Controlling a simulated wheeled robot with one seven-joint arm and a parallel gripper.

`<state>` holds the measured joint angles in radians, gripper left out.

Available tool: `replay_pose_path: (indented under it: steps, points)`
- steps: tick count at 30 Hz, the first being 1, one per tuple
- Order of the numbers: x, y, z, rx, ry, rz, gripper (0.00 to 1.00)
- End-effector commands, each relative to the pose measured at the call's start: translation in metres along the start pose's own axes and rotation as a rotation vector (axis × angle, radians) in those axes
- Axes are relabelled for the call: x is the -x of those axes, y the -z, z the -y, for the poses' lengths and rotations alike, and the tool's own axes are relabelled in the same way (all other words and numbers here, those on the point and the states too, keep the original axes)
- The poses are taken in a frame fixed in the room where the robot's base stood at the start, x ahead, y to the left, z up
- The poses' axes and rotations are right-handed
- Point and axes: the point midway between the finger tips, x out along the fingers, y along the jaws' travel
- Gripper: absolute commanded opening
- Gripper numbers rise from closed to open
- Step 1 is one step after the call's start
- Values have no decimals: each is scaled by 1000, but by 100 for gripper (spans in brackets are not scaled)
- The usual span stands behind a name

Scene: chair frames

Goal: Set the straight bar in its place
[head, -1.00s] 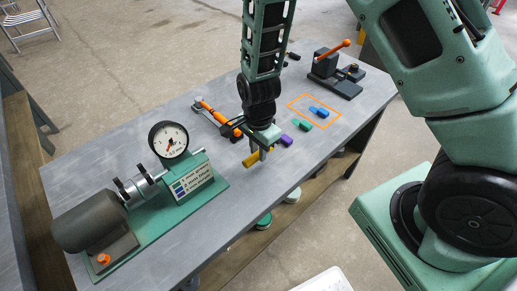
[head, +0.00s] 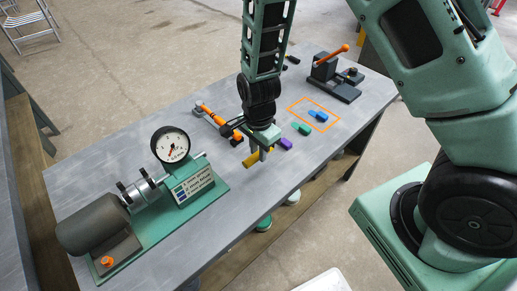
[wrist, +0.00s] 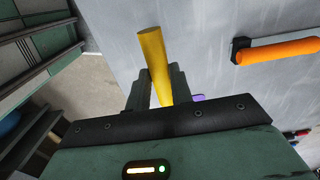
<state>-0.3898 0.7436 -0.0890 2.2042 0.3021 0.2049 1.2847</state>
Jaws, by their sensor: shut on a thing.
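My gripper (head: 262,153) is shut on a yellow bar (head: 250,159) over the front half of the grey bench. In the wrist view the yellow bar (wrist: 154,62) sticks out beyond the fingers and looks straight. A purple bar (head: 286,143), a green bar (head: 301,129) and a blue bar (head: 318,116) lie on the bench to the right of my gripper. The blue bar lies inside an orange outlined rectangle (head: 328,128). The purple bar is mostly hidden in the wrist view. I cannot tell whether the yellow bar touches the bench.
A green-based gauge fixture (head: 206,193) with a dial (head: 171,145), a colour-striped card and a grey motor-like body stands at left. An orange-handled tool (head: 213,117) lies behind my gripper. A dark lever press (head: 333,80) stands at the back right. Bare bench lies in front of the fixture.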

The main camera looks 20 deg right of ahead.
Motion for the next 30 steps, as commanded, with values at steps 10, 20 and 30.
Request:
replay_pose_path:
  steps: [10,20,30]
  points:
    - [29,0,0,1,1,0,0]
    - [54,0,0,-1,1,0,0]
    - [80,0,0,0,0,0,0]
